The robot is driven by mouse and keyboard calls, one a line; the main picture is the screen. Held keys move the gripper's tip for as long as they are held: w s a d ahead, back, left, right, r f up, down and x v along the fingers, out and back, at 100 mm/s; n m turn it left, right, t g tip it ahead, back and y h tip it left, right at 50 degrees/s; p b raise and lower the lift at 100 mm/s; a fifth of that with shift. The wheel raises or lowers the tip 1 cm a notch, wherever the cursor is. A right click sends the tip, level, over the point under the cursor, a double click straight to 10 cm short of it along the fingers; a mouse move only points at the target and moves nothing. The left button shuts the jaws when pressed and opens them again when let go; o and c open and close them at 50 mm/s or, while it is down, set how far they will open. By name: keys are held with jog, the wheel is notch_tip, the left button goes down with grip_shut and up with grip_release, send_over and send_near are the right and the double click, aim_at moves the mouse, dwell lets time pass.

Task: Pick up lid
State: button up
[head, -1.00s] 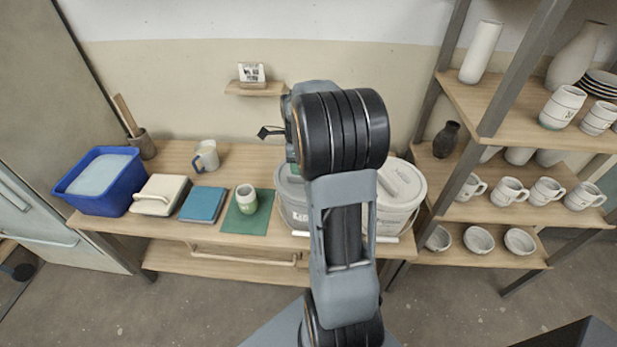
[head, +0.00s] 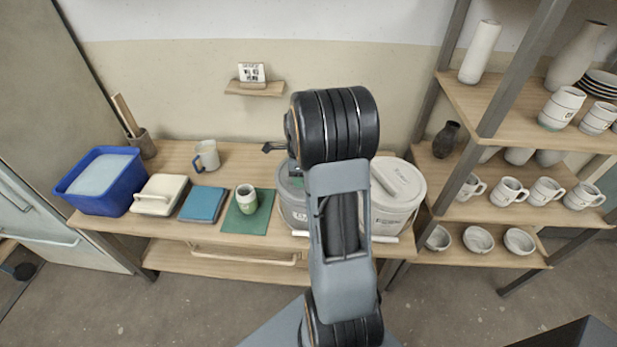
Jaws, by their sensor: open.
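Two buckets stand side by side on the bench behind my arm. The right one is a white bucket (head: 392,218) with a pale lid (head: 408,177) on top, and a white bar-like piece lies across that lid. The left one is a grey bucket (head: 295,213); its top (head: 290,186) is grey and largely covered by my arm, so I cannot tell whether it is closed. A dark part of my gripper (head: 273,148) sticks out left of my arm, above and behind the grey bucket. The rest of the gripper is hidden. It appears to hold nothing.
Left of the buckets are a green mat (head: 240,222) with a cup (head: 246,198), a blue book-like block (head: 203,204), a cream handled box (head: 159,195), a blue tub (head: 102,180) and a mug (head: 206,156). A small wall shelf (head: 255,88) hangs behind. A pottery rack (head: 490,140) stands right.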

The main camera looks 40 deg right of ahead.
jog(key=shift+f, duration=0.2)
dwell(0.4)
grip_shut()
